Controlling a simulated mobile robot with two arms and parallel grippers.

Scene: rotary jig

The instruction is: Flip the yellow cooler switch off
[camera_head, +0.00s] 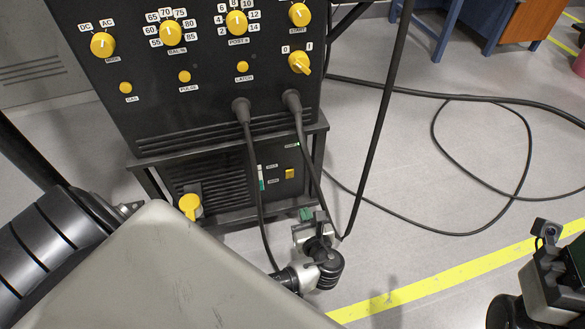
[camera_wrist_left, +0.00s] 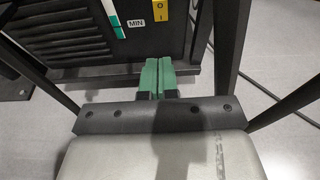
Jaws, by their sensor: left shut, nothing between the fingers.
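The yellow cooler switch (camera_head: 290,173) is a small yellow piece on the dark lower unit below the welder panel. In the left wrist view a yellow piece marked O and I (camera_wrist_left: 160,10) shows at the top edge, partly cut off. My left gripper (camera_head: 306,214) is low in front of the lower unit, below the switch and apart from it. Its green fingertips (camera_wrist_left: 158,75) are together and empty in the left wrist view.
Two black cables (camera_head: 246,130) hang from the panel past the lower unit, close to my left gripper. A green and white level strip (camera_head: 261,178) is left of the switch. Dark frame posts (camera_head: 318,165) flank the unit. The floor at right is open, with loose cable loops (camera_head: 434,130).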

